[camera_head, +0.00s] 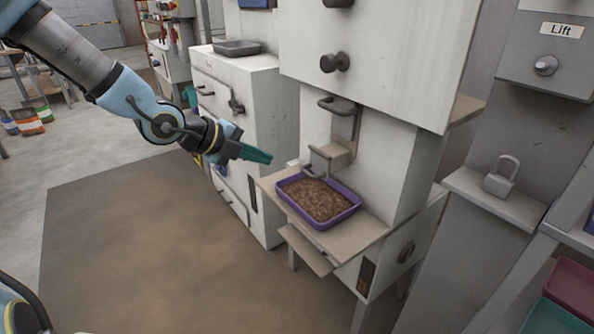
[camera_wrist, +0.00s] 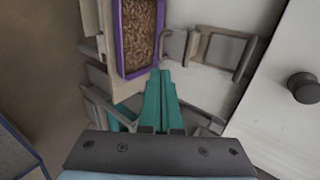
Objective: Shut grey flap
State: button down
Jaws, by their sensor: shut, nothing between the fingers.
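A pale spout juts from the machine's white front, with a grey plate carrying a handle (camera_head: 341,118) above it and a small grey flap (camera_head: 320,161) at its lower front. I cannot tell from these views how far the flap is open. The grey flap (camera_wrist: 175,45) also shows in the wrist view, beside the tray. My gripper (camera_head: 268,157) has teal fingers, shut and empty. It hangs in the air left of the spout, apart from the flap in the head view. In the wrist view the fingertips (camera_wrist: 159,73) appear near the tray's end.
A purple tray (camera_head: 291,204) of brown pellets sits on a beige shelf (camera_head: 362,240) below the spout. A dark knob (camera_head: 335,62) sticks out above. White drawers (camera_head: 235,150) stand behind my gripper. A padlock-shaped grey object (camera_head: 501,180) is at right. Open floor lies left.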

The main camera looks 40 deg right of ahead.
aim_at(306, 173)
jog(key=b+x, duration=0.1)
jog(key=x, duration=1.1)
jog(key=shift+d+f, duration=0.15)
jog(key=shift+f, duration=0.05)
jog(key=shift+f, duration=0.1)
jog(key=h+b, duration=0.1)
jog(key=b, duration=0.2)
jog(key=shift+s+d+f, duration=0.1)
jog(key=shift+d+f, duration=0.2)
jog(key=shift+f, duration=0.05)
jog(key=shift+d, duration=0.1)
jog(key=shift+r, duration=0.1)
